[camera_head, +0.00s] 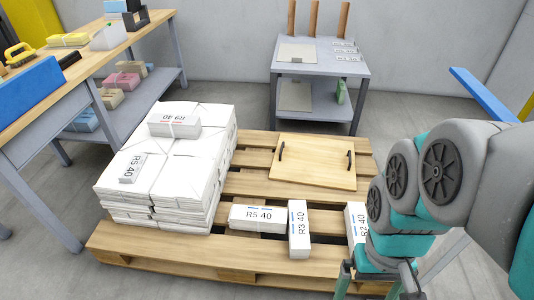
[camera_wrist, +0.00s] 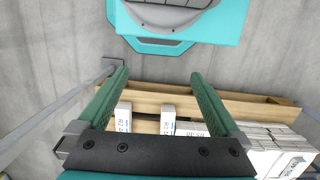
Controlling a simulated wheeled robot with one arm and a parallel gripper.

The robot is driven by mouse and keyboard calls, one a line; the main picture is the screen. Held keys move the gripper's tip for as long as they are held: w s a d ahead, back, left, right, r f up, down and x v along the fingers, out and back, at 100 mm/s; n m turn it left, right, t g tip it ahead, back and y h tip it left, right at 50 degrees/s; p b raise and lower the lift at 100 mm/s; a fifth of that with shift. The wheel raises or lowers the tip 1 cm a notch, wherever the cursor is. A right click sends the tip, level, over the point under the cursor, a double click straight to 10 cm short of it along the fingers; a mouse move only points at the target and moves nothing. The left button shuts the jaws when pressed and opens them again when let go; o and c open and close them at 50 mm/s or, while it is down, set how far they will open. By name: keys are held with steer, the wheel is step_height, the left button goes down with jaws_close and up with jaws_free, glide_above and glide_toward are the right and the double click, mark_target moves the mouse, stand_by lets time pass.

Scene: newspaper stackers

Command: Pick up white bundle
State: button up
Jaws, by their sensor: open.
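Several white bundles are in view on a wooden pallet (camera_head: 185,256). Near its front edge lie a bundle marked R5 40 (camera_head: 258,212), an upright-looking R3 40 bundle (camera_head: 299,240) and an R2 bundle (camera_head: 353,220) partly hidden by my arm. A large stack of white bundles (camera_head: 180,165) fills the pallet's left side, with small labelled bundles on top. My gripper (camera_head: 377,283) is at the pallet's front right, near the R2 bundle. In the wrist view its green fingers (camera_wrist: 157,76) are wide apart and empty, with white bundles (camera_wrist: 123,117) (camera_wrist: 167,123) seen beyond and between them.
A wooden board with two black handles (camera_head: 312,170) lies on the pallet's back right. A grey side table (camera_head: 320,68) stands behind. A workbench (camera_head: 60,110) with a shelf of bundles is at the left. A blue bar (camera_head: 490,95) rises at the right.

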mark_target(265, 215)
stand_by(0.3)
steer(key=w+a+f+m+g+y+b, duration=0.1)
steer(key=w+a+f+m+y, duration=0.25)
steer(key=w, duration=0.45)
steer(key=w+a+f+m+y, duration=0.2)
steer(key=w+a+f, duration=0.2)
steer(key=w, duration=0.4)
steer(key=w+a+f+m+g+y+b, duration=0.1)
steer(key=w+a+f+m+y, duration=0.25)
steer(key=w, duration=0.55)
steer(key=w+f+m+t+y, duration=0.1)
steer(key=w+f+m, duration=0.2)
steer(key=w+f, duration=0.2)
steer(key=w+f+m+t+y, duration=0.1)
steer(key=w+f+m+y, duration=0.1)
steer(key=w+f, duration=0.4)
steer(key=w+f+m+t+y+b, duration=0.1)
steer(key=w+f+m, duration=0.3)
steer(key=f, duration=0.7)
steer(key=shift+w+a+t, duration=0.15)
steer(key=shift+w+t, duration=0.45)
steer(key=shift+w, duration=0.05)
steer(key=shift+s+x, duration=0.2)
steer(key=shift+x, duration=3.7)
steer(key=shift+r, duration=0.1)
steer(key=shift+c, duration=0.2)
jaws_close()
